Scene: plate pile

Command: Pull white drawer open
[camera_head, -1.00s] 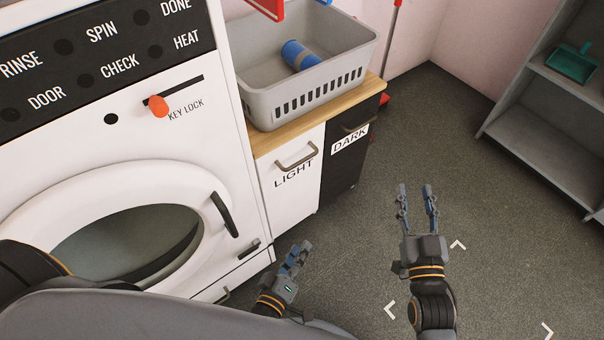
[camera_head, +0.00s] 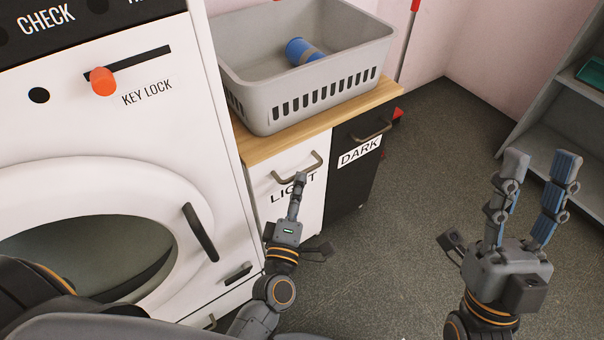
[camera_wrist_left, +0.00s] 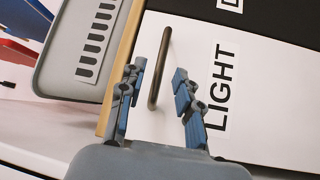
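The white drawer (camera_head: 313,208), labelled LIGHT, stands beside the washing machine and looks shut. Its metal bar handle (camera_head: 314,165) is near the top of the front. My left gripper (camera_head: 299,180) is in front of the drawer, its fingertips at the handle. In the left wrist view the handle (camera_wrist_left: 158,80) lies between the two spread fingers of my left gripper (camera_wrist_left: 159,70). The fingers are open, with a visible gap on the label side. My right gripper (camera_head: 540,157) is open and empty above the floor at the right.
A black drawer (camera_head: 348,183) labelled DARK adjoins the white one. The washing machine (camera_head: 130,135) is close on the left. Grey shelves (camera_head: 555,115) stand at the right; floor between is clear.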

